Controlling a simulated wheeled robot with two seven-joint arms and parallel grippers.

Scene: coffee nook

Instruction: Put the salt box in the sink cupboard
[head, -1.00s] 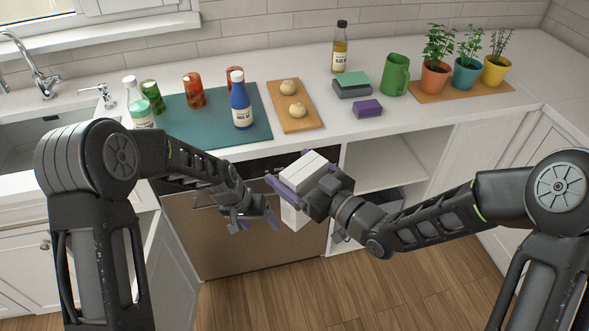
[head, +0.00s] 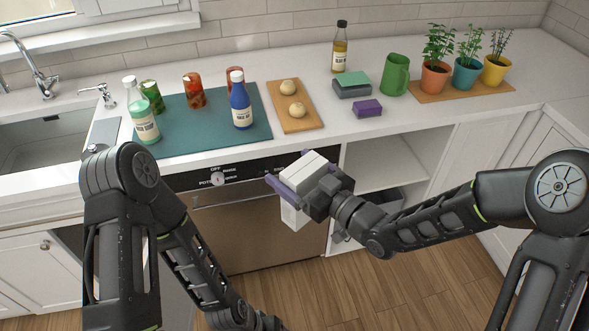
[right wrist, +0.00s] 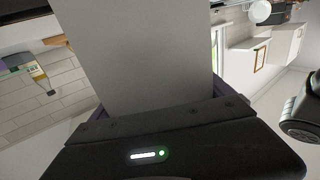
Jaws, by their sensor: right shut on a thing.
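The salt box (head: 293,216) is a pale, whitish box. My right gripper (head: 287,190), with purple fingers, is shut on it and holds it up in front of the counter, before the dishwasher. In the right wrist view the salt box (right wrist: 140,50) shows as a large plain grey face that fills the middle. The sink cupboard (head: 30,268) is at the lower left, with a dark gap beside its knobbed door; my left arm hides much of it. My left gripper (head: 258,321) is low at the bottom edge, partly cut off, and its jaws cannot be made out.
A dishwasher (head: 262,235) and an open shelf (head: 385,178) are below the counter. A pale panel (head: 172,290) stands behind my left arm.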

